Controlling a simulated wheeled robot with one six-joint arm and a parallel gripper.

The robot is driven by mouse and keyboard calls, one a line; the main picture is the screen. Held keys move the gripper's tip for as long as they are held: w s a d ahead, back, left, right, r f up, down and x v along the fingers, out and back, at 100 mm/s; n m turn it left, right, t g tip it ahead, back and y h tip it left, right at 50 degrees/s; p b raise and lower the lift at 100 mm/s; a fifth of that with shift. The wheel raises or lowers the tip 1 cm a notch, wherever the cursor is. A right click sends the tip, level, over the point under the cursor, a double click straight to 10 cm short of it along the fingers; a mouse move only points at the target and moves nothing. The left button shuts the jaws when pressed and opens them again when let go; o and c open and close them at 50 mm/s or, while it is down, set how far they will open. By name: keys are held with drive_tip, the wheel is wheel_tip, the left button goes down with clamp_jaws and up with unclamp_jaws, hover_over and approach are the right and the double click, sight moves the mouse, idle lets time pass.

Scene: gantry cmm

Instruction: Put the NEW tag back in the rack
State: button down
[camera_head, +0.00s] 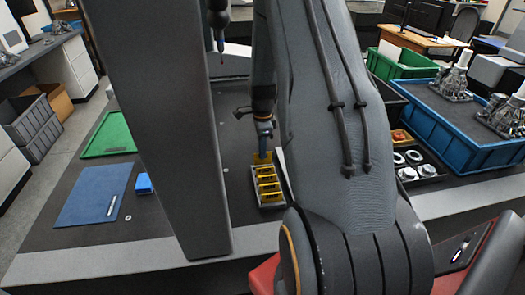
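A small grey rack (270,204) stands on the dark table in the middle of the view. It holds several yellow tags (268,188) in a row. One yellow tag (262,158) stands higher than the others at the far end of the rack. My gripper (264,146) points down right over this tag, and its tip meets the tag's top edge in the picture. I cannot tell whether the fingers are closed on it. The lettering on the tags is too small to read, so I cannot tell which is the NEW tag.
A grey upright column (165,130) stands left of the rack. A blue mat (92,195), a green tray (108,135) and a small blue block (144,184) lie further left. To the right are a tray with white rings (408,174) and a blue crate (460,135) with metal parts.

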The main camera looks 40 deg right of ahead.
sight(262, 165)
drive_tip(key=shift+f+b, duration=0.8)
drive_tip(key=shift+f, duration=0.8)
idle(0.8)
drive_tip(key=c, duration=1.7)
unclamp_jaws()
drive_tip(key=shift+r, duration=0.15)
drive_tip(key=shift+r+p, duration=2.05)
drive_tip(key=shift+r, duration=1.35)
